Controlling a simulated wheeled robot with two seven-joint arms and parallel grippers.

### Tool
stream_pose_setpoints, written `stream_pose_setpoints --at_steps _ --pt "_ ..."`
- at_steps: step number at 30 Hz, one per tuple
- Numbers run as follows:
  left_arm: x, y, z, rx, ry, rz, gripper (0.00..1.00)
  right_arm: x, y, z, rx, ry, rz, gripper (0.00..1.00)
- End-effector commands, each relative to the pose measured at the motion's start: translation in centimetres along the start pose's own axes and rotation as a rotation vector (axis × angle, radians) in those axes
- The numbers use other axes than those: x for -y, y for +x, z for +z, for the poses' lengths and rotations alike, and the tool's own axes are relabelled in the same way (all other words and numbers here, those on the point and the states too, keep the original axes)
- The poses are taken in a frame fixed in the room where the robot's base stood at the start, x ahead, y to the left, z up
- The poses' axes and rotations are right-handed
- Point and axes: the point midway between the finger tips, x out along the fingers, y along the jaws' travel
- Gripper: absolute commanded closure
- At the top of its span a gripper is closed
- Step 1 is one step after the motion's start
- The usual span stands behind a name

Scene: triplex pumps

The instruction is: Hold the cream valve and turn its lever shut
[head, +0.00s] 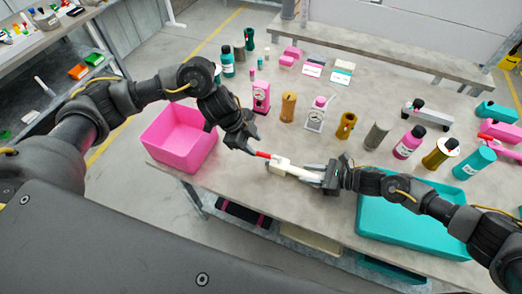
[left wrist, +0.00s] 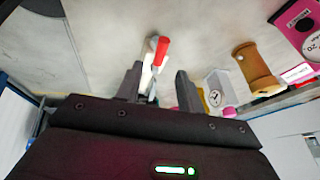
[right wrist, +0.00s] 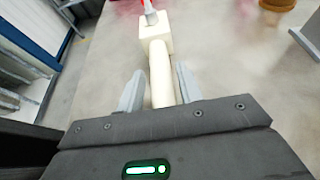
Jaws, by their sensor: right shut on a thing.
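The cream valve (head: 283,165) is held just above the table's front part, with its red lever (head: 263,155) pointing left. My right gripper (head: 328,178) is shut on the valve's cream pipe, which also shows between its fingers in the right wrist view (right wrist: 162,75). My left gripper (head: 250,147) is open, close to the tip of the red lever. In the left wrist view the red lever (left wrist: 162,50) is beyond the open fingers (left wrist: 158,80), slightly right of the valve's body. I cannot tell whether a finger touches the lever.
A pink bin (head: 180,145) stands at the table's left end, and a teal tray (head: 400,235) is at the front right below my right arm. Several bottles and gauges, among them a white gauge (head: 316,115), stand behind the valve. The tabletop around the valve is clear.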

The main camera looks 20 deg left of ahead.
Motion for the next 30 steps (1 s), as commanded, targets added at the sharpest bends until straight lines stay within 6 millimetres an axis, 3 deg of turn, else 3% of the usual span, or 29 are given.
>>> stream_pose_setpoints --at_steps 3,9,22,30 --pt "-0.1 2.4 0.0 -0.001 -0.003 0.003 0.62 0.1 0.0 0.0 0.0 0.0 -0.001 1.0" --pt "0.0 5.0 0.0 -0.001 -0.001 0.001 0.62 0.1 0.0 0.0 0.0 0.0 -0.001 1.0" --pt "0.1 5.9 0.0 0.0 0.0 -0.001 0.62 0.1 0.0 0.0 0.0 0.0 -0.001 1.0" --pt "0.1 5.9 0.0 0.0 0.0 -0.001 0.96 0.0 0.0 0.0 0.0 0.0 -0.001 1.0"
